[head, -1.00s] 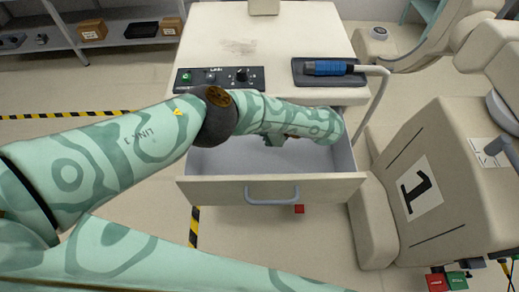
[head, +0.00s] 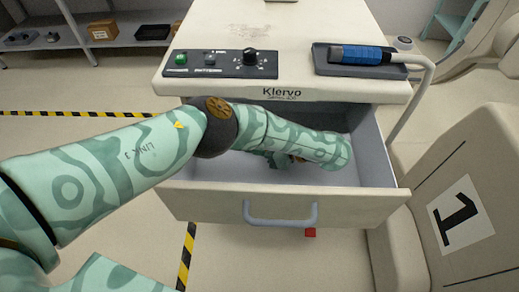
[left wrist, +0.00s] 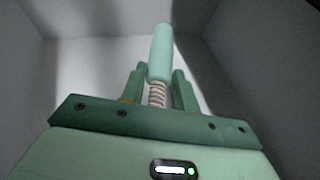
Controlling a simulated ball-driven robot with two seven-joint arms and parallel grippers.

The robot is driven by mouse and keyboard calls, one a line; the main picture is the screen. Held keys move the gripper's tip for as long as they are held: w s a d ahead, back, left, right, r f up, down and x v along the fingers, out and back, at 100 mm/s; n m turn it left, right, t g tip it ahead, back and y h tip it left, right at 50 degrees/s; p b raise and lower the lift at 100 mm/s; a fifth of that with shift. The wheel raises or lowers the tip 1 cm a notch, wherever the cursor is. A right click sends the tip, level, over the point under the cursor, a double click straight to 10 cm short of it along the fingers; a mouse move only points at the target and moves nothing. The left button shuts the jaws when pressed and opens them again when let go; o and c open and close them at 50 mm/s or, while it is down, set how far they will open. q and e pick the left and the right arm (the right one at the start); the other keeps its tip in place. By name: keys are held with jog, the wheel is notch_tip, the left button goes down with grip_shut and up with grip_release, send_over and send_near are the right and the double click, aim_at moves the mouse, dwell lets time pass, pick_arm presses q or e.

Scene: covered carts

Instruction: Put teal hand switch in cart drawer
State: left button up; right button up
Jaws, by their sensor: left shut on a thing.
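The teal hand switch (left wrist: 161,50) shows in the left wrist view as a pale teal rod with a coiled cord at its lower end. My left gripper (left wrist: 159,82) is shut on it, one finger on each side. The cart drawer (head: 225,203) is pulled open, with pale grey walls and a grey handle. My left forearm reaches across the drawer in the head view and hides much of its inside. The switch is held inside the drawer, with grey walls around it (left wrist: 90,60). Whether it touches the floor, I cannot tell. My right gripper is not in view.
The cart top (head: 290,28) carries a control panel (head: 222,63) and a blue-handled probe (head: 360,54) in a dark tray. A bent grey rail (head: 418,90) stands at the right. A beige unit marked 1 (head: 450,190) is close to the drawer's right side.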

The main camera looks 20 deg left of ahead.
pick_arm(q)
jog(key=shift+f, duration=0.85)
jog(key=shift+s+r, duration=0.15)
jog(key=shift+r, duration=0.2)
jog(key=shift+f, duration=0.7)
jog(key=o, duration=1)
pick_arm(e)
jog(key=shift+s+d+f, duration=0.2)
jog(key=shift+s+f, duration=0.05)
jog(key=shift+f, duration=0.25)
pick_arm(q)
jog(key=shift+r, duration=0.1)
jog(key=shift+r, duration=0.3)
jog(key=v, duration=0.2)
jog(key=p+v, duration=0.1)
jog(key=v, duration=0.4)
jog(key=shift+d+r, duration=0.25)
jog(key=shift+r, duration=0.15)
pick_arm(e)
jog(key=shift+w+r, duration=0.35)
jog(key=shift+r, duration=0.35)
